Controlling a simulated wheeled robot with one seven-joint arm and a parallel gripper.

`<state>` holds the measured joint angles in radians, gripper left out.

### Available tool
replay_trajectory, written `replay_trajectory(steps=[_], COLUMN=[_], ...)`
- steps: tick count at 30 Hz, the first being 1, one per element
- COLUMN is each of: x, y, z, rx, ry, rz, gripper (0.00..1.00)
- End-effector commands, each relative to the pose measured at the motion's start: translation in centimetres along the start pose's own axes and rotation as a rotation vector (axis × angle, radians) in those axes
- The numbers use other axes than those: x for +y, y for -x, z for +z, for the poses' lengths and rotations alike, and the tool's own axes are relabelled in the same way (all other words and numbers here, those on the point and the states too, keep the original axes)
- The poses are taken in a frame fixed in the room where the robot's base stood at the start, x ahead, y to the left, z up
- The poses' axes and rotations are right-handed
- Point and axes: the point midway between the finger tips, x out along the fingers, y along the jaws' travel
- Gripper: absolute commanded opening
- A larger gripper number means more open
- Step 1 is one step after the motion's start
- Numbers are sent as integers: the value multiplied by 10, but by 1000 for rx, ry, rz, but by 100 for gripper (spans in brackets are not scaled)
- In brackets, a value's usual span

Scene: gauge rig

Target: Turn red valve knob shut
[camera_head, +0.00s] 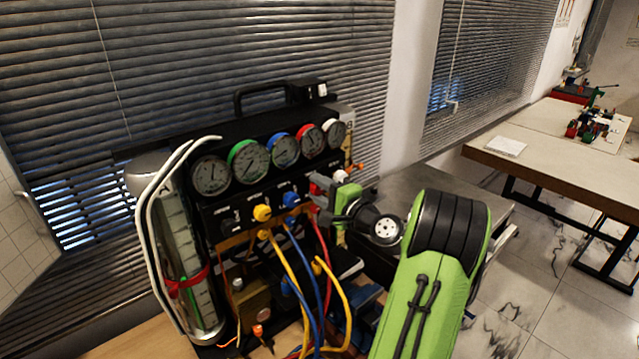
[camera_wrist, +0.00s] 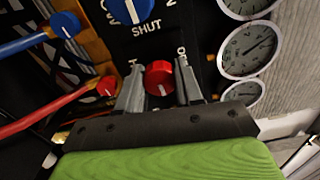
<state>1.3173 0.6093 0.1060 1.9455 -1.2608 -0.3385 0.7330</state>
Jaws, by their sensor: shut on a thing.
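The red valve knob (camera_wrist: 159,78) sits on the black valve panel (camera_wrist: 150,42) of the gauge rig. In the wrist view it lies between the two grey fingers of my gripper (camera_wrist: 160,88), which are shut on it. A pale pointer mark shows on the knob's lower part. The panel lettering beside it is partly hidden by the fingers. In the head view my gripper (camera_head: 330,196) reaches the right side of the rig's panel from the right, and the knob is hard to make out there.
A blue knob (camera_wrist: 132,8) marked SHUT is beside the red one. Blue (camera_wrist: 22,45) and red (camera_wrist: 50,115) hoses run close by. Several round gauges (camera_head: 251,161) line the rig's top. A glass cylinder (camera_head: 185,250) stands at left. A table (camera_head: 560,150) stands at far right.

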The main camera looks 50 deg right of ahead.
Motion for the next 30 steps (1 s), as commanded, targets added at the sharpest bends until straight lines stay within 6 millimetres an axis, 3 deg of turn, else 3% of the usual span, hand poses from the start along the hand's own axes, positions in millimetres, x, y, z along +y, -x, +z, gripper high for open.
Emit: replay_trajectory(steps=[21,22,26,30], x=[2,2,1,1], y=[0,0,0,0], z=[-1,-1,-1,0], rx=[2,2,1,1], ry=[-71,-71,-70,-69], rz=[2,2,1,1], gripper=[5,40,60,61])
